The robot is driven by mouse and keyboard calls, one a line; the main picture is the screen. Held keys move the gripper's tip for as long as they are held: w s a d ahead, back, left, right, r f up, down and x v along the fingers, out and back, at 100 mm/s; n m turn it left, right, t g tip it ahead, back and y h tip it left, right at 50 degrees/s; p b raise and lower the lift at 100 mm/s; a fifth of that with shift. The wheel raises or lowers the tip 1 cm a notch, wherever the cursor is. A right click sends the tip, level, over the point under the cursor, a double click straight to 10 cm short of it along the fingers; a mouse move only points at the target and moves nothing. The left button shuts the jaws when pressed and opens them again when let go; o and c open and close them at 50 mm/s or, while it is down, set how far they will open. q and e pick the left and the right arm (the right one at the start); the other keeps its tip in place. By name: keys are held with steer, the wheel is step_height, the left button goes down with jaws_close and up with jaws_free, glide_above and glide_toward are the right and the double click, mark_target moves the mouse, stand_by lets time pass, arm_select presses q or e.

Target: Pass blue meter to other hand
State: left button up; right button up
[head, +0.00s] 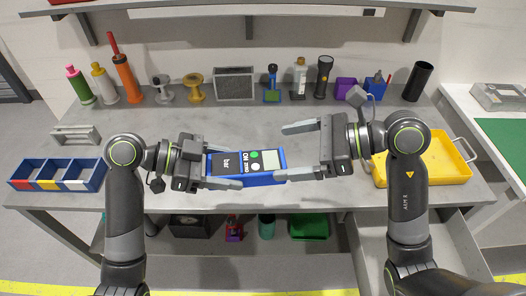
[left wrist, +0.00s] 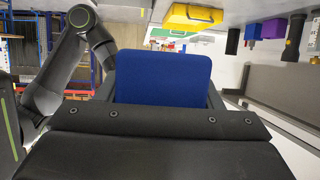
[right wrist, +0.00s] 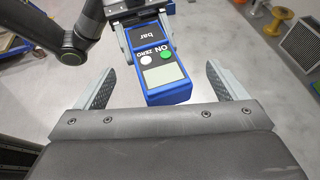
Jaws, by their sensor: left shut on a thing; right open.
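The blue meter (head: 268,174) has a grey screen, a green and a white button and a black "bar" label. My left gripper (head: 222,168) is shut on its left end and holds it up in front of the bench. The meter's plain blue back (left wrist: 178,78) fills the gap between the fingers in the left wrist view. My right gripper (head: 302,152) is open, and its fingers point left toward the meter's free end. In the right wrist view the meter (right wrist: 165,78) lies ahead, between and just beyond the open fingertips (right wrist: 160,85), apart from them.
The grey workbench (head: 240,125) has a row of bottles, tools and a speaker-like box (head: 234,83) along the back. A yellow tray (head: 450,160) stands at the right, partly behind my right arm. A blue bin with compartments (head: 58,174) is at the left edge.

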mark_target(242, 157)
steer(key=shift+x, duration=3.15)
arm_select(q)
steer(key=shift+s, duration=0.1)
arm_select(e)
steer(key=shift+w, duration=0.1)
steer(key=c, duration=1.2)
arm_select(q)
steer(key=o, duration=0.8)
steer(key=shift+o, duration=1)
steer(key=shift+r, duration=0.1)
arm_select(e)
steer(key=c, duration=0.3)
arm_select(q)
steer(key=shift+o, duration=0.9)
arm_select(e)
steer(key=shift+c, duration=0.2)
steer(key=shift+r, duration=0.1)
